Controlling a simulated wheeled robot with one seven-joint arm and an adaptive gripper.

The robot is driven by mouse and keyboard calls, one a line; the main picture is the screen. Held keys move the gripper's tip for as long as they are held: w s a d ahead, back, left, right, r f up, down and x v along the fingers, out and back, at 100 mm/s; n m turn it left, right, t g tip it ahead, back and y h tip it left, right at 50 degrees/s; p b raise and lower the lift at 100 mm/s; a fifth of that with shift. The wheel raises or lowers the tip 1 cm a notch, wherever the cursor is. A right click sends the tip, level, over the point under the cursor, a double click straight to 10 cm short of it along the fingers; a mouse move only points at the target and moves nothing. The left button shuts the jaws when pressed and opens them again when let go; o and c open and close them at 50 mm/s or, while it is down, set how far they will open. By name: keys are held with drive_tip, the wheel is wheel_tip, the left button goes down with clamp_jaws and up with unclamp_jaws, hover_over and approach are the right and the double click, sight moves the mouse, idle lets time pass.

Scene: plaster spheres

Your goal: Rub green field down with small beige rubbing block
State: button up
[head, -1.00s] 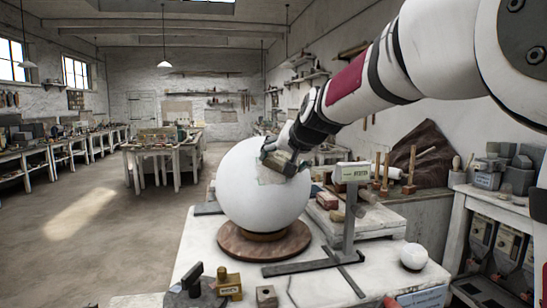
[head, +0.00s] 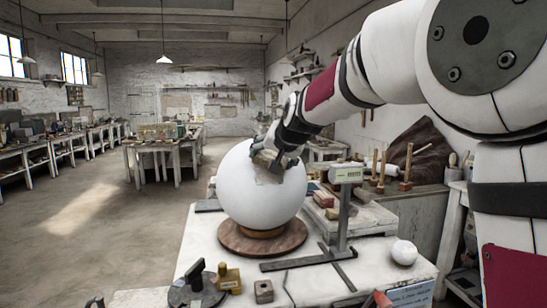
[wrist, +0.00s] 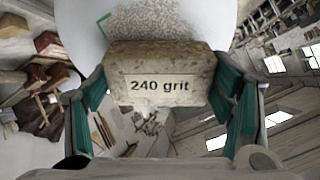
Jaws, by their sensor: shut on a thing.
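A large white plaster sphere (head: 255,205) sits on a round brown wooden base on the white table. My gripper (head: 268,158) is at the sphere's upper right side. In the wrist view, my gripper (wrist: 160,95) is shut on a beige rubbing block (wrist: 160,62) marked "240 grit", held between green-padded fingers. The block's far face is against or very near the sphere; I cannot tell contact. Beyond it, a speckled grey patch (wrist: 155,22) shows on the sphere, with a thin green edge (wrist: 104,18) at its left. Any green under the block is hidden.
A small white ball (head: 404,252) lies at the table's right. A brass-coloured block (head: 229,278) and a small drilled block (head: 263,291) lie in front. Mallets (head: 381,168) stand behind right.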

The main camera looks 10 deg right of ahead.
sight(287, 162)
drive_tip(key=shift+s+d+f+b, duration=0.1)
drive_tip(key=shift+d+f+b, duration=0.15)
drive_tip(key=shift+d+b, duration=0.25)
drive_tip(key=shift+s+d+f+b, duration=0.1)
drive_tip(key=shift+d+f+b, duration=0.15)
drive_tip(key=shift+d+b, duration=0.2)
drive_tip(key=shift+d, duration=0.1)
drive_tip(key=shift+d+f+b, duration=0.2)
drive_tip(key=shift+d+b, duration=0.3)
drive_tip(key=shift+b, duration=0.2)
drive_tip(key=shift+s+d+f+b, duration=0.15)
drive_tip(key=shift+s+d+b, duration=0.05)
drive_tip(key=shift+d+b, duration=0.25)
drive_tip(key=shift+s+a, duration=0.1)
drive_tip(key=shift+a, duration=0.05)
drive_tip(key=r+p, duration=0.1)
drive_tip(key=a+r+p, duration=0.1)
drive_tip(key=p, duration=0.1)
drive_tip(key=shift+s+a, duration=0.3)
drive_tip(key=shift+s, duration=0.05)
drive_tip(key=shift+w+f, duration=0.1)
